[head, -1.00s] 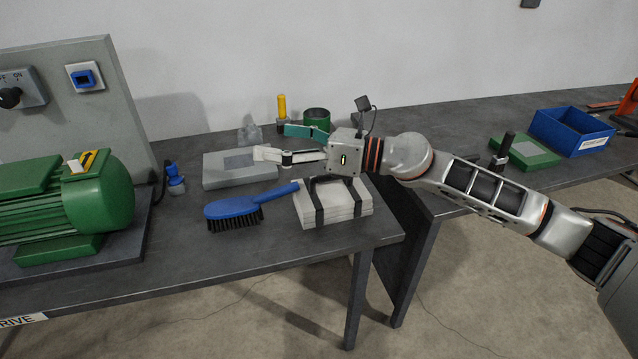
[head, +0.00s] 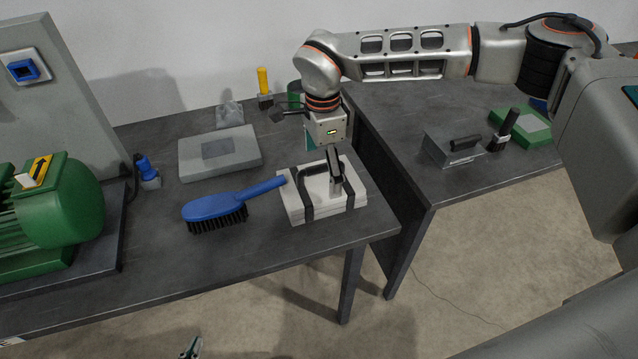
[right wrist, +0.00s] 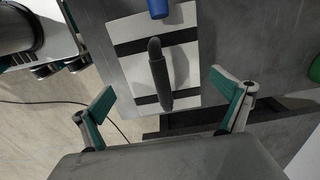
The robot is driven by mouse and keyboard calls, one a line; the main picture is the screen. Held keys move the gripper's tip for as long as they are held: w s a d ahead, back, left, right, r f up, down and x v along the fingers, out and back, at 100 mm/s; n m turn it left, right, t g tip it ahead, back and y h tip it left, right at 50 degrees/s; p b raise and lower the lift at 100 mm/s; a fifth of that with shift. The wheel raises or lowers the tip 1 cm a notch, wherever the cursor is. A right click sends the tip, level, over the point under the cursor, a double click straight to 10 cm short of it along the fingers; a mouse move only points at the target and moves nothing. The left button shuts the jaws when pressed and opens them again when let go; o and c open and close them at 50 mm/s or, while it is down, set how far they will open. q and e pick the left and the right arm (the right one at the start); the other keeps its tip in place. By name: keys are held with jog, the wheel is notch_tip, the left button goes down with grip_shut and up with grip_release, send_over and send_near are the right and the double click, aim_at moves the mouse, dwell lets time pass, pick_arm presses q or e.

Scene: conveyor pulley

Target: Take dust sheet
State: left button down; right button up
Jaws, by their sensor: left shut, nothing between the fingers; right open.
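The dust sheet (head: 293,204) is a white folded stack with two dark straps and a dark carry handle (right wrist: 160,75). It lies near the right front corner of the left table; the right wrist view shows its white top (right wrist: 188,58). My right gripper (head: 325,165) points down just above it, open. In the right wrist view its green-padded fingers stand wide apart, with the handle between and beyond their tips; I see no contact. My left gripper (head: 193,347) barely shows at the bottom edge of the head view, away from the sheet, shut and empty.
A blue brush (head: 215,207) lies left of the sheet, its handle end beside it. Behind are a grey box (head: 190,160) and a yellow-handled tool (head: 263,82). A green motor (head: 62,212) stands left. A second table (head: 400,115) stands right, across a narrow gap.

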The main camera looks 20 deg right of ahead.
aim_at(320, 180)
notch_tip(320, 180, down, 6)
jog(key=shift+w+a+r, duration=0.1)
jog(key=shift+w, duration=0.05)
jog(key=shift+c, duration=0.4)
jog(key=c, duration=1.2)
jog(key=shift+c, duration=0.9)
jog(key=shift+r, duration=0.15)
